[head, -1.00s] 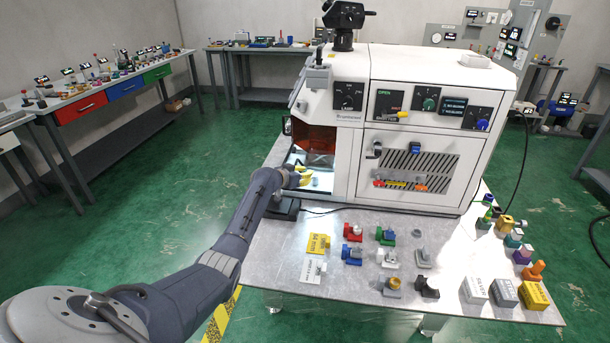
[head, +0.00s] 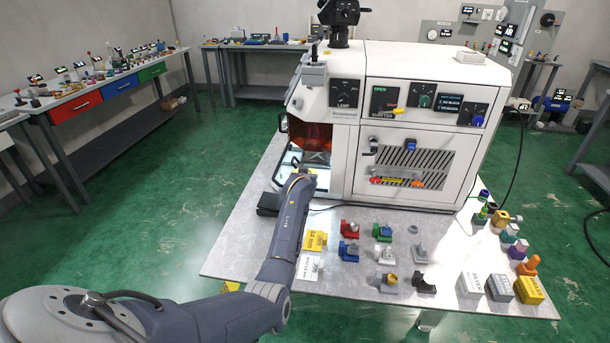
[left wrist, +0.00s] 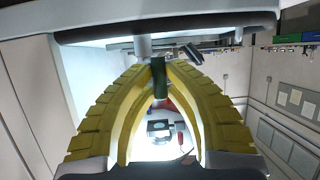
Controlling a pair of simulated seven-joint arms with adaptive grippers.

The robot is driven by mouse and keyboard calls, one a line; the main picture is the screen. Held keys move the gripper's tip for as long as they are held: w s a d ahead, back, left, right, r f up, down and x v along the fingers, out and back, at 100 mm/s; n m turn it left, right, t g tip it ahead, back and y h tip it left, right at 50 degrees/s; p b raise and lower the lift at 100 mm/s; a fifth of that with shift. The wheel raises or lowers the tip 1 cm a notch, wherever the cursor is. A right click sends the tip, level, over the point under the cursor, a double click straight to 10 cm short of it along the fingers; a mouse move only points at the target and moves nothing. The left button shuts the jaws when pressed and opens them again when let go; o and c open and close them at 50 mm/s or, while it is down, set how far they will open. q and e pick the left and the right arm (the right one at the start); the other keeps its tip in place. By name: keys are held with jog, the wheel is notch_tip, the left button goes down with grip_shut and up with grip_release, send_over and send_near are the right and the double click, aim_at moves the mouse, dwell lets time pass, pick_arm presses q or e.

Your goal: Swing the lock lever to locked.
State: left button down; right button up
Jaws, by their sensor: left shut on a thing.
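The white machine (head: 345,185) stands on the table, with an open chamber behind a reddish window (head: 312,137) at its left. My left gripper (left wrist: 158,80) is at this chamber opening; in the head view its fingers are hidden behind my wrist. In the left wrist view its yellow fingers close on a small dark green piece (left wrist: 158,72). I cannot tell for certain whether this is the lock lever. A grey post (left wrist: 143,45) and a short dark bar (left wrist: 190,54) show just beyond the fingertips. My right gripper is not in view.
A dark bar (left wrist: 170,24) crosses the top of the left wrist view. Several coloured fixtures (head: 350,229) and labelled blocks (head: 500,288) stand on the table (head: 235,262). A yellow card (head: 315,240) lies close beside my forearm.

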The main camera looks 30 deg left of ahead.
pick_arm(q)
jog(key=shift+d+r+n+g+y, duration=0.1)
jog(key=shift+d+n+g+y, duration=0.15)
jog(key=shift+n+y, duration=0.25)
dwell(0.3)
jog(key=c, duration=1.4)
grip_release()
jog(key=v, duration=1.1)
jog(key=shift+s+d+r, duration=0.2)
jog(key=shift+s, duration=0.1)
jog(key=shift+r, duration=0.1)
